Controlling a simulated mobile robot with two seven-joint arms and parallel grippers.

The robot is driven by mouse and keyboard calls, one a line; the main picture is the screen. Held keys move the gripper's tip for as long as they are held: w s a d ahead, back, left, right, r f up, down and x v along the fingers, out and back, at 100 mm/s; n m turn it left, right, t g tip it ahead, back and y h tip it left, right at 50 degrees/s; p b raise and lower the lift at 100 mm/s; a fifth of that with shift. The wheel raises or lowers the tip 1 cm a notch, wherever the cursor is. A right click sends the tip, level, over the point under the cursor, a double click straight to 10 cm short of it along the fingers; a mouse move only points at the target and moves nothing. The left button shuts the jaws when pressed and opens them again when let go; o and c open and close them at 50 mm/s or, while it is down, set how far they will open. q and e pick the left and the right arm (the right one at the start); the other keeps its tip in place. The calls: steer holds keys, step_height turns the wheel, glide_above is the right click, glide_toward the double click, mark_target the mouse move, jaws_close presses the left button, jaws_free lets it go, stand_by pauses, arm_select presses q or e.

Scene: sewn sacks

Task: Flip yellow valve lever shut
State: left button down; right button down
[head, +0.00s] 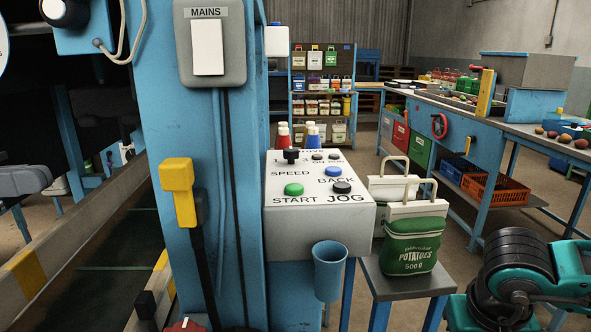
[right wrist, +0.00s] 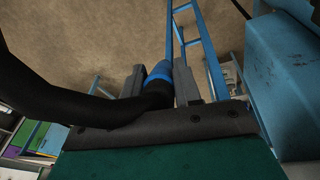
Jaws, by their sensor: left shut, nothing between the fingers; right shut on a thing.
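The yellow valve lever (head: 179,188) stands roughly upright on the front of the blue column (head: 150,110), its broad end at the top. A dark valve body shows behind it, and a black hose (head: 208,285) runs down below. In the right wrist view my right gripper (right wrist: 160,85) is shut on a dark hose end with a blue collar (right wrist: 158,73). Its fingers are outside the head view.
A grey control box (head: 318,230) with several buttons juts out right of the column, with a blue cup (head: 329,270) below. A grey mains switch (head: 208,50) is above. Green-and-white potato sacks (head: 414,240) stand on a small stand. My teal right arm fills the lower right.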

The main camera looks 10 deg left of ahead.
mark_target(162, 178)
steer(key=shift+w, duration=0.1)
arm_select(q)
steer(key=shift+s+a+f, duration=0.1)
steer(key=shift+s+a, duration=0.05)
steer(key=shift+a, duration=0.05)
